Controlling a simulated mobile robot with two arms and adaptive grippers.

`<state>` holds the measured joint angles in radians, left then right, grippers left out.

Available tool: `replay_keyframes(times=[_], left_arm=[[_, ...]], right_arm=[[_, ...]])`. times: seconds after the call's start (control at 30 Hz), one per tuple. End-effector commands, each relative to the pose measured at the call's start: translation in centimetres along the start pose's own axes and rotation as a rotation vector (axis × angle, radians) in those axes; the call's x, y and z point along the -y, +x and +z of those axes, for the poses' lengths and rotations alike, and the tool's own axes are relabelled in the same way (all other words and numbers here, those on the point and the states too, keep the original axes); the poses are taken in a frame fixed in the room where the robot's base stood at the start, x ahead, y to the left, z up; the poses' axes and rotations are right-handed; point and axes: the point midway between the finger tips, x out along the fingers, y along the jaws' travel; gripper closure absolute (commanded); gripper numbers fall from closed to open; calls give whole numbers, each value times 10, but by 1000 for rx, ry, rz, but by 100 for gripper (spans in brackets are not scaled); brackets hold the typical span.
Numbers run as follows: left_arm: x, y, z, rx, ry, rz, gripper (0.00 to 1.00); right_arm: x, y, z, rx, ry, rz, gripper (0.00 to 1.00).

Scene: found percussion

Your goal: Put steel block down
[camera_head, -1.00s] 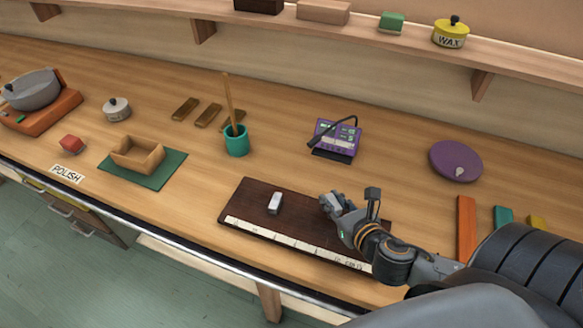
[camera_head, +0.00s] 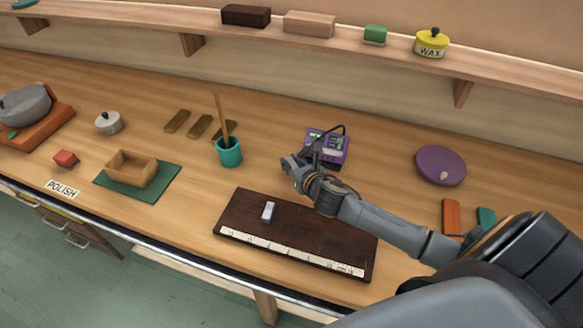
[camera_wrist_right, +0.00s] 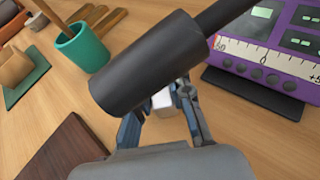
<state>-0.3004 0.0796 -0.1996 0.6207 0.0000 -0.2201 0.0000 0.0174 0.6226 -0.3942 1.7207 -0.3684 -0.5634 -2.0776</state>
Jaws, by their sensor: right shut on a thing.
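My right gripper (camera_head: 290,165) is above the bench, in front of the purple device and right of the teal cup. In the right wrist view its fingers (camera_wrist_right: 162,118) are shut on a small pale block (camera_wrist_right: 162,101), apparently the steel block. A black cylinder (camera_wrist_right: 150,62) on a rod hides most of it; I cannot tell whether they touch. Another light metal block (camera_head: 268,211) lies on the dark board (camera_head: 320,237). My left gripper is not in view.
The purple device (camera_head: 328,143) has a black boom and stands close to my right gripper. A purple disc (camera_head: 440,166) lies to the right. Bare bench shows between the cup and the dark board.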

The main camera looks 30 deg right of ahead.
Motion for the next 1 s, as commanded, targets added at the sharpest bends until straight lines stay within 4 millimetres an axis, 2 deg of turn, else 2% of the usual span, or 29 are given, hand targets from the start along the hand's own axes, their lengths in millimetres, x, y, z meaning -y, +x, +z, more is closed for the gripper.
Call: replay_keyframes(times=[0.1, 0.2, 0.57, 0.6, 0.7, 1.0], left_arm=[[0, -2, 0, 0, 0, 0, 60], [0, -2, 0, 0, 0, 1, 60], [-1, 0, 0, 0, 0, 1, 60], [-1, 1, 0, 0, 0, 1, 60], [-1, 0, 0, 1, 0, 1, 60], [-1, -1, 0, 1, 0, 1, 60]], right_arm=[[-1, 6, -18, -4, 5, -1, 100], [0, 9, -26, -2, 4, -1, 100], [0, 11, -29, 0, 0, 0, 100], [0, 11, -30, -2, -1, 0, 78], [0, 11, -30, -2, 0, 0, 57], [0, 10, -29, -2, 0, 0, 57]])
